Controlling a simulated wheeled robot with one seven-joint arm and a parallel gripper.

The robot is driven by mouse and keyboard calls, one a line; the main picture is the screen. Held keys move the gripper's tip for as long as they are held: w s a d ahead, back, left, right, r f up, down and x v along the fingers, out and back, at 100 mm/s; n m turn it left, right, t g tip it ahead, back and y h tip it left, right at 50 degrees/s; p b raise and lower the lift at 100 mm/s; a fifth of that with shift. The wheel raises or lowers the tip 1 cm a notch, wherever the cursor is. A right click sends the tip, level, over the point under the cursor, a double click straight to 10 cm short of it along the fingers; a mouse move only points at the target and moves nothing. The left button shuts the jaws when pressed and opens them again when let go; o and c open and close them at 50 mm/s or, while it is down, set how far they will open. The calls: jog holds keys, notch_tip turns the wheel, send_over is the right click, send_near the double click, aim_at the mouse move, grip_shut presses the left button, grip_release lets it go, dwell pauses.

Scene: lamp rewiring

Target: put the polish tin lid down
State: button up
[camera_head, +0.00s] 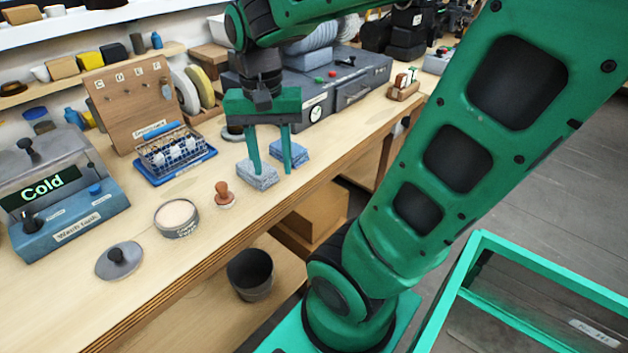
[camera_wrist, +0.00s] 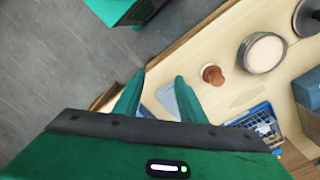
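The polish tin lid (camera_head: 119,262), a grey disc with a dark knob, lies flat on the workbench at the front left. Part of it shows at the top right of the wrist view (camera_wrist: 309,20). The open polish tin (camera_head: 176,218), filled with cream polish, stands right of the lid; it also shows in the wrist view (camera_wrist: 263,53). My gripper (camera_head: 271,170) is well to the right of both. Its fingers point down, apart, with no lid between them. They are over a grey cloth pad (camera_head: 257,175) and a blue one (camera_head: 290,152); contact is unclear.
A small brown-knobbed stamp (camera_head: 224,194) stands between the tin and pads. A blue wash tank (camera_head: 65,215) is at left, with a blue wire rack (camera_head: 175,152) behind the tin. Bare bench surrounds the lid; the bench's front edge is close. A dark bin (camera_head: 250,275) sits below.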

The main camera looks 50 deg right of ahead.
jog(key=s+d+f+n, duration=0.3)
jog(key=s+d, duration=0.1)
jog(key=s, duration=0.5)
jog(key=shift+d+f+y, duration=0.15)
jog(key=shift+f+y, duration=0.15)
jog(key=shift+w+f, duration=0.25)
jog(key=shift+w, duration=0.4)
